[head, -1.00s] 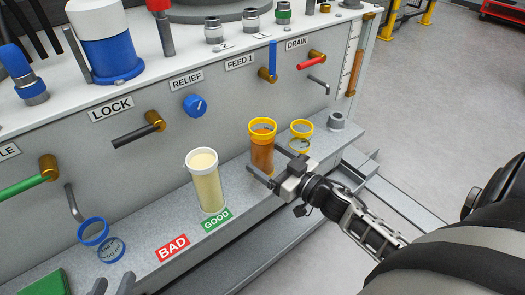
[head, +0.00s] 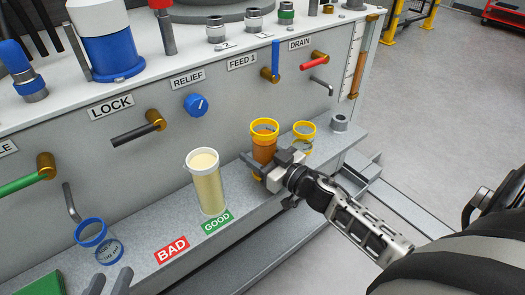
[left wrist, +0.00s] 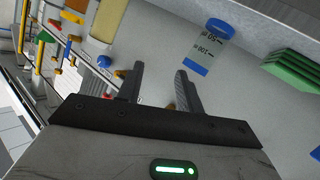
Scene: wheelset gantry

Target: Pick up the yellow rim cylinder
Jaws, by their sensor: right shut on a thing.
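A cylinder with a yellow rim and orange contents (head: 264,140) stands upright on the grey ledge. My right gripper (head: 261,162) is shut on it around its lower body, with the fingers on either side. A second yellow-rimmed cylinder (head: 304,130), clear and apparently empty, is just right of it, partly hidden by the gripper. My left gripper (head: 112,279) shows at the lower left edge, fingers apart and empty; its fingers also show in the left wrist view (left wrist: 160,78).
A white-rimmed cylinder with pale contents (head: 206,182) stands behind the GOOD label (head: 217,222), left of my right gripper. A BAD label (head: 171,250) and a blue-rimmed clear cylinder (head: 92,234) are further left. Handles and a blue knob (head: 195,105) stick out from the panel above.

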